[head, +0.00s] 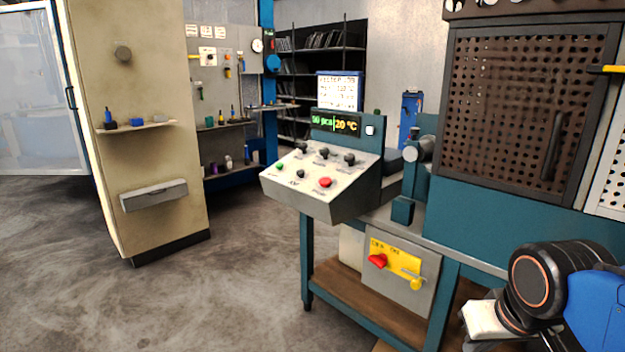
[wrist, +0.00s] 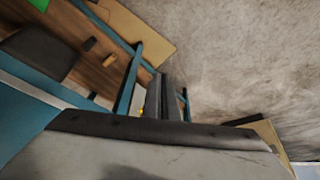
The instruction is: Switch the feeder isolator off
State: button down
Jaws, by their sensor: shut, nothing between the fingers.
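A grey box (head: 398,285) hangs under the teal bench. The plate's lettering is too small to read, so I cannot tell which control is the feeder isolator. In the wrist view my gripper (wrist: 162,80) points down past the bench frame, its two dark fingers together and empty. A small yellow patch (wrist: 141,111) shows beside the fingers, mostly hidden. In the head view only my arm shows at the lower right; the fingers are not visible there.
A sloped control panel (head: 320,175) with several knobs and a red button stands above the box. Teal bench legs (head: 307,262) and a wooden lower shelf (head: 350,288) surround it. A cream cabinet (head: 150,90) stands left. The floor (head: 230,290) in front is clear.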

jog(key=c, duration=2.4)
grip_release()
jog(key=shift+s+f, duration=0.7)
jog(key=shift+s, duration=0.3)
jog(key=shift+c, duration=0.2)
jog(key=o, duration=0.5)
jog(key=shift+s+f, duration=0.1)
jog(key=shift+f, duration=0.05)
jog(key=o, duration=1)
jog(key=shift+w+d+f+n+g, duration=0.3)
jog(key=shift+w+n, duration=0.05)
jog(key=shift+n, duration=0.25)
jog(key=shift+o, duration=0.7)
jog(key=w+d+f+n+g+h, duration=0.3)
jog(key=w+d+n+h, duration=0.1)
jog(key=w, duration=0.4)
jog(key=shift+w+n+h, duration=0.4)
jog(key=shift+n+h, duration=0.3)
jog(key=shift+h, duration=0.1)
jog(key=n+t+h, duration=0.7)
jog(key=n+t, duration=0.5)
jog(key=n, duration=0.6)
send_near(375, 262)
jog(key=x, duration=0.9)
jog(key=shift+w+d, duration=0.2)
jog(key=shift+w, duration=0.05)
